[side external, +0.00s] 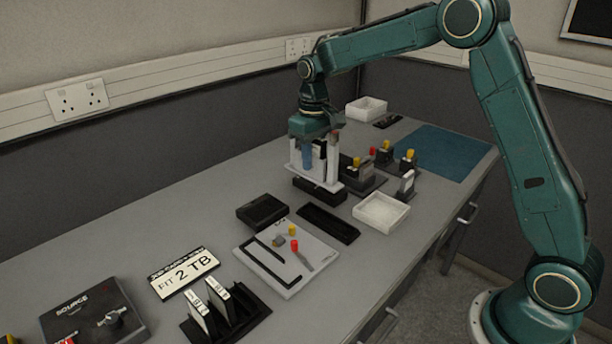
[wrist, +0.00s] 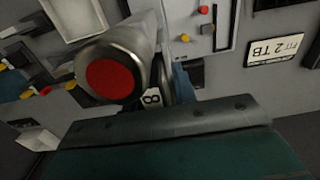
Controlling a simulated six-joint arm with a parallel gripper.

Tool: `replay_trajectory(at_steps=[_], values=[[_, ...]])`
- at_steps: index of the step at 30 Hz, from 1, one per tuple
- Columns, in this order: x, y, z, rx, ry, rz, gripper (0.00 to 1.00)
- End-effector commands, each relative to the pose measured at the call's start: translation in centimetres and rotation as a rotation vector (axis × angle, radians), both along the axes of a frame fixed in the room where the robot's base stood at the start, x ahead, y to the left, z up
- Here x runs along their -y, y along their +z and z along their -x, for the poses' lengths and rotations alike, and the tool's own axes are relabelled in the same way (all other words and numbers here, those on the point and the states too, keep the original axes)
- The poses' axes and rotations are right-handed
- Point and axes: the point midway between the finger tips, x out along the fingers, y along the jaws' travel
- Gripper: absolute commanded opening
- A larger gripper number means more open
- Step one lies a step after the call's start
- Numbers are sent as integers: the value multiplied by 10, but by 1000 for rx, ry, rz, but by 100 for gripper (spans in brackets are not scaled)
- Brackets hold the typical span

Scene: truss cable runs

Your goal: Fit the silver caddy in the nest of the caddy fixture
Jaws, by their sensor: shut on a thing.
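My gripper (side external: 316,124) is shut on the upper part of the silver caddy (side external: 334,164), which hangs upright below it. Light, blue and black upright pieces show beneath the jaws, above a pale base. A dark block (side external: 320,193) lies directly under this base and may be the caddy fixture; I cannot tell whether the two touch or whether a gap remains. The jaw tips and the nest are hidden.
A black slotted tray (side external: 328,223), a black box (side external: 262,211) and a white bin (side external: 381,213) are nearby. Dark holders with yellow and red tops (side external: 384,158) stand right of the caddy. A white board (side external: 285,262) and black rack (side external: 228,318) lie nearer.

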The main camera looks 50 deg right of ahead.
Motion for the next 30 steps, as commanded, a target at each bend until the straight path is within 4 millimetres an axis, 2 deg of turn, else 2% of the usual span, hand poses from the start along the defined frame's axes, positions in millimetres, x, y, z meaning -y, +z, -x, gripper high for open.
replay_trajectory(at_steps=[1,9,15,21,30], values=[[-15,-9,-2,-3,6,0,5],[-92,-57,-1,-4,6,0,5],[-136,-84,6,-2,4,0,5],[-157,-98,11,0,1,0,5],[-160,-100,11,1,-1,0,5]])
